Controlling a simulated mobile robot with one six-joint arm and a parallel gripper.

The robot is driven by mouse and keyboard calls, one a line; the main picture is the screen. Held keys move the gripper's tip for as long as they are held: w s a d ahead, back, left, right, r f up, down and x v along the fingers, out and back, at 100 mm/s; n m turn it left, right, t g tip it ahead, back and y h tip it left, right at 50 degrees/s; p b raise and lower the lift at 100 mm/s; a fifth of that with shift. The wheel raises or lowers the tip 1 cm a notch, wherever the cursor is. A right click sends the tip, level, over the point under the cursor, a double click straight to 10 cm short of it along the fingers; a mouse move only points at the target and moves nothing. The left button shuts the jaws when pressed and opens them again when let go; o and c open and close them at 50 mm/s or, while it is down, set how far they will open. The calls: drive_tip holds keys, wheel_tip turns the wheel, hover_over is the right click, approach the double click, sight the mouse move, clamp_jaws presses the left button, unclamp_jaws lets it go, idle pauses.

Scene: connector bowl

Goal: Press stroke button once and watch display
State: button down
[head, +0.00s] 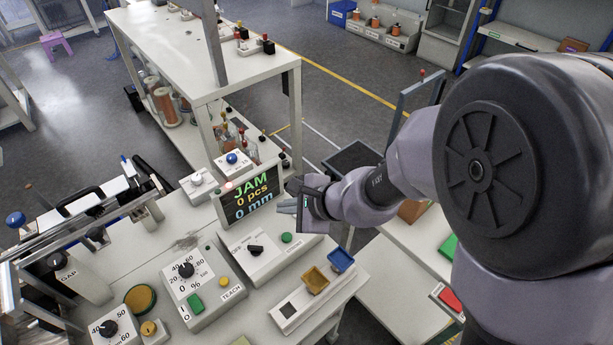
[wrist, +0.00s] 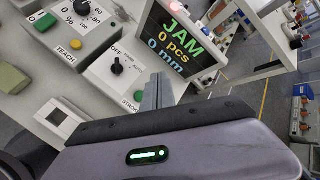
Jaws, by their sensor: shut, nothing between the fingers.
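The stroke button (head: 286,238) is a small green round button on a white box with a black selector knob (head: 255,250). In the wrist view the green button (wrist: 139,97) sits just left of my fingers, above the partly covered label "STROK". The display (head: 251,202) is a dark tilted screen reading "JAM", "0 pcs", "0 mm"; it also shows in the wrist view (wrist: 172,45). My gripper (head: 283,205) is shut and empty, near the display's right edge and apparently above the box. I see no contact with the button, though the exact height is unclear.
Left of the selector box stands the teach box (head: 197,285) with a dial, green and yellow buttons. A holder with yellow (head: 315,280) and blue (head: 341,260) bins is in front. A small box with a blue knob (head: 232,159) stands behind the display.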

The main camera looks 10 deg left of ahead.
drive_tip(key=shift+d, duration=0.15)
drive_tip(key=shift+f, duration=0.2)
drive_tip(key=b, duration=0.6)
hover_over(290, 238)
wheel_tip(290, 238, down, 8)
drive_tip(key=shift+r, duration=0.25)
drive_tip(key=shift+f+b, duration=0.5)
drive_tip(key=shift+b, duration=0.25)
idle(0.8)
drive_tip(key=shift+f+b, duration=0.4)
drive_tip(key=shift+b, duration=0.2)
drive_tip(key=shift+f+b, duration=0.55)
drive_tip(key=shift+b, duration=0.1)
idle(0.5)
drive_tip(key=shift+r, duration=0.15)
drive_tip(key=shift+r+p, duration=0.7)
drive_tip(key=shift+r, duration=0.15)
